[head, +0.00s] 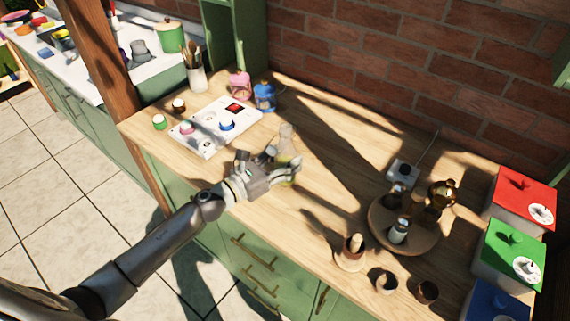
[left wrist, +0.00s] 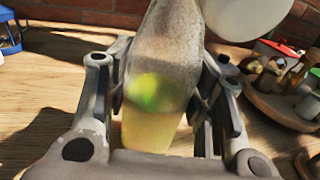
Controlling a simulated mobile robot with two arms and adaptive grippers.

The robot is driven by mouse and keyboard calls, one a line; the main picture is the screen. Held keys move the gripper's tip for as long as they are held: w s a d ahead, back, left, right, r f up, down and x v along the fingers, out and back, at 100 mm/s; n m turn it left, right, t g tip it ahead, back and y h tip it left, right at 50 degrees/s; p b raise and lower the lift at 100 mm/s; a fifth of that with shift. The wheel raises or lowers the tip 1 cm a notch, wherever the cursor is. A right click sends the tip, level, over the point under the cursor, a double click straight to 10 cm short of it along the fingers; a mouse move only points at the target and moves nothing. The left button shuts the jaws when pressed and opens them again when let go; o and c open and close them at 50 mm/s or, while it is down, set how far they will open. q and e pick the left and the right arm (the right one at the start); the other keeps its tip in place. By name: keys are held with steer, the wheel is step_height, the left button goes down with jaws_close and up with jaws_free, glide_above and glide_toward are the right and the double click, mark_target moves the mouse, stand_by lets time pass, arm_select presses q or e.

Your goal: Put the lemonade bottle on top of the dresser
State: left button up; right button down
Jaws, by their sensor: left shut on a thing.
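The lemonade bottle (head: 286,136) is a clear glass bottle with pale yellow liquid and a green patch on it. It is upright or nearly so, over the wooden top of the green dresser (head: 335,165). My left gripper (head: 282,172) is shut on the bottle, its fingers on either side. The left wrist view shows the bottle (left wrist: 160,90) between the two fingers (left wrist: 165,115). I cannot tell whether its base touches the wood, because the gripper hides it. My right gripper is not in view.
A white panel (head: 217,126) with coloured knobs lies left of the bottle, with pink (head: 240,86) and blue (head: 265,97) lanterns behind. A round wooden tray (head: 412,238) with jars stands to the right. Red (head: 522,197) and green (head: 509,252) boxes stand at far right. Bare wood lies between.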

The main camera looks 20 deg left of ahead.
arm_select(q)
steer(key=shift+f, duration=0.75)
steer(key=o, duration=1)
steer(key=shift+f, duration=0.2)
steer(key=o, duration=0.4)
steer(key=shift+r, duration=0.1)
